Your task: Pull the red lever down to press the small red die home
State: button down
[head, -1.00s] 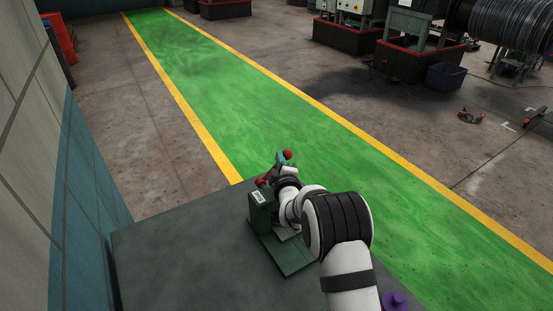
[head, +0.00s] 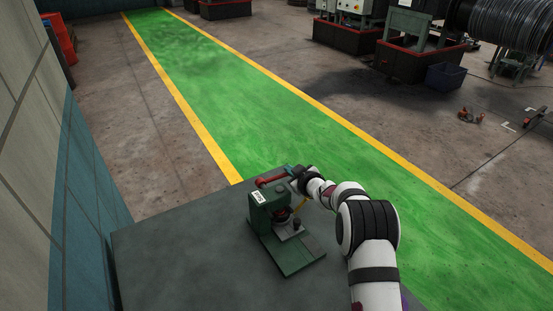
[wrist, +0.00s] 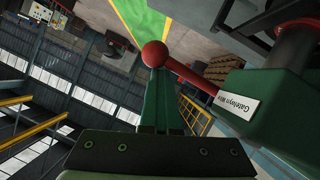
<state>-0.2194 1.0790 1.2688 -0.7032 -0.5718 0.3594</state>
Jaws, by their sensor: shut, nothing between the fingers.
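The green press (head: 262,212) stands on the dark table, with a white label on its side. Its red lever (head: 272,180) runs from the top of the press to the right, close to level in the head view. In the wrist view the lever's red rod (wrist: 192,76) ends in a red ball knob (wrist: 155,54). My gripper (wrist: 157,72) is shut and empty, its green fingertips at the knob, touching or nearly so. In the head view my gripper (head: 294,171) is at the lever's outer end and hides the knob. A small reddish part, possibly the die (head: 281,214), shows under the press head, partly hidden.
The table (head: 175,255) is bare to the left of the press. A wall (head: 60,170) rises at the left. A green walkway (head: 210,90) with yellow edges lies beyond the table. Machines and a blue bin (head: 445,76) stand far off at right.

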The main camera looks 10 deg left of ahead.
jog(key=shift+d+f+m, duration=0.1)
jog(key=shift+f+m, duration=0.3)
jog(key=shift+f, duration=0.15)
jog(key=shift+g+y, duration=0.3)
jog(key=s+d+r, duration=0.3)
jog(key=s+r, duration=0.4)
jog(key=s, duration=0.1)
jog(key=shift+s+r, duration=0.2)
jog(key=shift+s, duration=0.05)
